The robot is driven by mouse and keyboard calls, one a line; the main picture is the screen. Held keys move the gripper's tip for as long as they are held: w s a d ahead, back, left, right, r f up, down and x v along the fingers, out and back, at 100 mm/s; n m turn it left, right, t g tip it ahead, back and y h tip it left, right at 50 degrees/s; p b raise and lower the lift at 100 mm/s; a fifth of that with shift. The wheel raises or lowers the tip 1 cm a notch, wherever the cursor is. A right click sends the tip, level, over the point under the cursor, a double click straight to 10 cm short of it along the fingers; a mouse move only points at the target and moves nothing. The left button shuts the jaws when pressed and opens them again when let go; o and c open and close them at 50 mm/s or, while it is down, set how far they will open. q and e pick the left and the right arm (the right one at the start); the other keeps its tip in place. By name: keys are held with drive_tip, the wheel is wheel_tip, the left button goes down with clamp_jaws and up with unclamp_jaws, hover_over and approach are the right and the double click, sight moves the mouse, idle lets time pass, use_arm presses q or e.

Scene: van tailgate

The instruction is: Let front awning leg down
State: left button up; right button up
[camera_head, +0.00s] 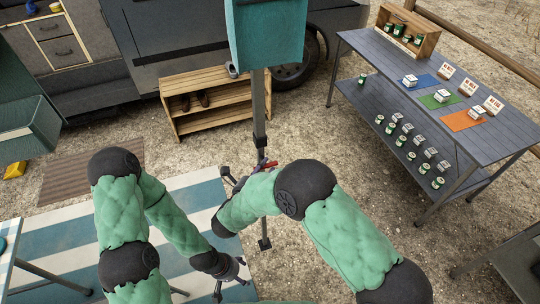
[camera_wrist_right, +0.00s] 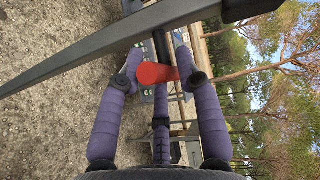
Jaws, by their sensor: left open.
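The awning leg (camera_head: 258,105) is a grey upright pole below the teal awning case (camera_head: 266,28), with a dark collar partway down. Its foot (camera_head: 264,244) is at the bottom, near the striped mat. A red lever (camera_head: 268,164) sits at the pole. My right gripper (camera_head: 240,176) is beside the pole at this lever, partly hidden by my right forearm. In the right wrist view the red lever (camera_wrist_right: 155,73) lies between the purple fingers; I cannot tell whether they press on it. My left gripper (camera_head: 230,280) is open and empty, low over the mat.
A striped mat (camera_head: 55,240) lies on gravel. A wooden shoe rack (camera_head: 205,95) stands behind the pole by the van. A grey display table (camera_head: 440,110) with jars stands to the right. In the wrist view a dark bar (camera_wrist_right: 110,48) crosses diagonally. Gravel between rack and table is clear.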

drive_tip(key=shift+w+d, duration=0.25)
drive_tip(key=shift+w, duration=0.15)
use_arm(q)
drive_tip(key=shift+w+d+r, duration=0.1)
drive_tip(key=shift+w+d, duration=0.2)
drive_tip(key=shift+w, duration=0.4)
use_arm(e)
clamp_jaws()
drive_tip(key=shift+f, duration=0.2)
use_arm(q)
wheel_tip(320, 180, down, 9)
drive_tip(key=b, duration=0.8)
drive_tip(key=shift+r+b, duration=0.15)
drive_tip(key=shift+b, duration=0.15)
use_arm(e)
wheel_tip(320, 180, down, 12)
drive_tip(key=shift+r, duration=0.2)
